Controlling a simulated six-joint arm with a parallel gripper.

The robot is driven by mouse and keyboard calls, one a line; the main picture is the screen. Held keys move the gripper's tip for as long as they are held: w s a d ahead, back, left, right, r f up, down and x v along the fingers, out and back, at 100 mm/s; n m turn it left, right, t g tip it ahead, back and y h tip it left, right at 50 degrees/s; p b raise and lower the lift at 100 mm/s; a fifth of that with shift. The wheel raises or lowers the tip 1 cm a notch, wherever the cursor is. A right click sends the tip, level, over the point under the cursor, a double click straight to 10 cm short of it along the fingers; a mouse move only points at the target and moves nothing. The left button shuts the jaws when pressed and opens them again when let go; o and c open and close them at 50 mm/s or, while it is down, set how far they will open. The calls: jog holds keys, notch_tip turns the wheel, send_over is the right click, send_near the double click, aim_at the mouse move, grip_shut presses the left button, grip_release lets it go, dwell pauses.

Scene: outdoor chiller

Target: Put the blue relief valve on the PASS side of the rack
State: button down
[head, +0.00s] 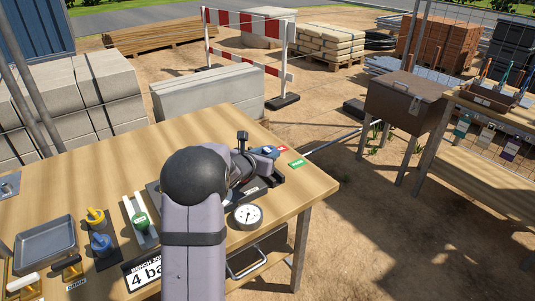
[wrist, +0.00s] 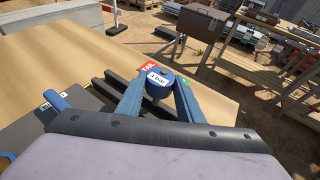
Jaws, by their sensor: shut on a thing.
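The blue relief valve (wrist: 157,90) has a round blue top, a small yellow centre and a white label that seems to read 4 bar. My gripper (wrist: 160,98) is shut on it, one blue finger on each side. In the head view my gripper (head: 262,154) is at the far right part of the bench, partly hidden by my arm. The black rack (head: 277,178) lies under and beside it. A red FAIL tag (wrist: 148,67) and a green PASS tag (head: 296,163) mark its far end. I cannot tell whether the valve touches the rack.
A pressure gauge (head: 248,216) stands near the bench's front edge. A grey tray (head: 46,244), a yellow-topped part (head: 95,217), a blue part (head: 101,243) and a BENCH JOB sign (head: 146,277) are at the left.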

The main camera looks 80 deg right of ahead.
jog(key=shift+f+b, duration=0.35)
jog(key=shift+b, duration=0.45)
dwell(0.4)
jog(key=shift+f+b, duration=1.1)
jog(key=shift+b, duration=0.2)
jog(key=shift+f+b, duration=1)
jog(key=shift+b, duration=0.15)
jog(key=c, duration=1.2)
grip_release()
jog(key=shift+o, duration=0.2)
jog(key=shift+f, duration=0.1)
